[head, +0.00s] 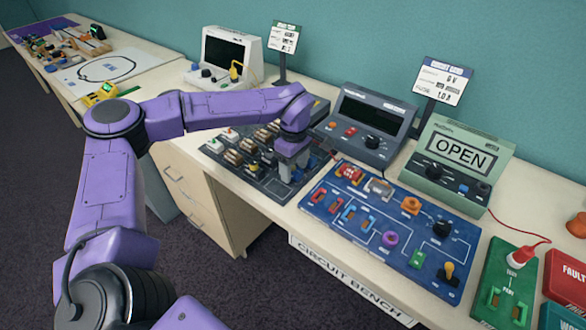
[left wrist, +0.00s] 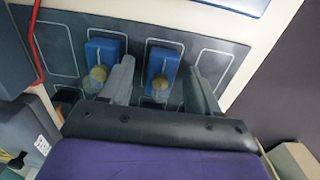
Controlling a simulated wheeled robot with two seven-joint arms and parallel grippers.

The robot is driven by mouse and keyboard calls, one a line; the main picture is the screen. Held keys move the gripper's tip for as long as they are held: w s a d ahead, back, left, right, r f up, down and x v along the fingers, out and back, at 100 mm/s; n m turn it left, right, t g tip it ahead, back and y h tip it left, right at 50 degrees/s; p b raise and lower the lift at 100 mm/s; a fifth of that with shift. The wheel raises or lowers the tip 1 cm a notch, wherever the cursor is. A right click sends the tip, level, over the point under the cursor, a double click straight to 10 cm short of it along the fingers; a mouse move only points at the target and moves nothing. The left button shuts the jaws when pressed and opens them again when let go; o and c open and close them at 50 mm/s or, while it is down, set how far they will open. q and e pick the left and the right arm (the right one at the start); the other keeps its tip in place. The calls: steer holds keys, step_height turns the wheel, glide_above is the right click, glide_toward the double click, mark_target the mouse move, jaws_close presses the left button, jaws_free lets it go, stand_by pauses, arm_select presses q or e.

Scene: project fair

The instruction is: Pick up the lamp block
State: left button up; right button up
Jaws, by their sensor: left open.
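Two blue lamp blocks with dull yellow bulbs show in the left wrist view, lying in outlined slots of a dark tray (left wrist: 224,55). One lamp block (left wrist: 160,66) is between the spread fingers of my left gripper (left wrist: 162,75), with a gap visible on its right side. The other lamp block (left wrist: 103,52) is just left of the left finger. In the head view my left gripper (head: 291,171) points down over the right part of the dark tray (head: 283,196) and hides the blocks under it. My right gripper is not in view.
A blue circuit board (head: 335,226) with several coloured parts, one with a yellow bulb (head: 447,271), lies right of the tray. A dark meter (head: 368,127) and a green OPEN display (head: 455,160) stand behind.

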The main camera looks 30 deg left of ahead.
arm_select(q)
steer(key=c, duration=1.1)
steer(key=shift+c, duration=0.2)
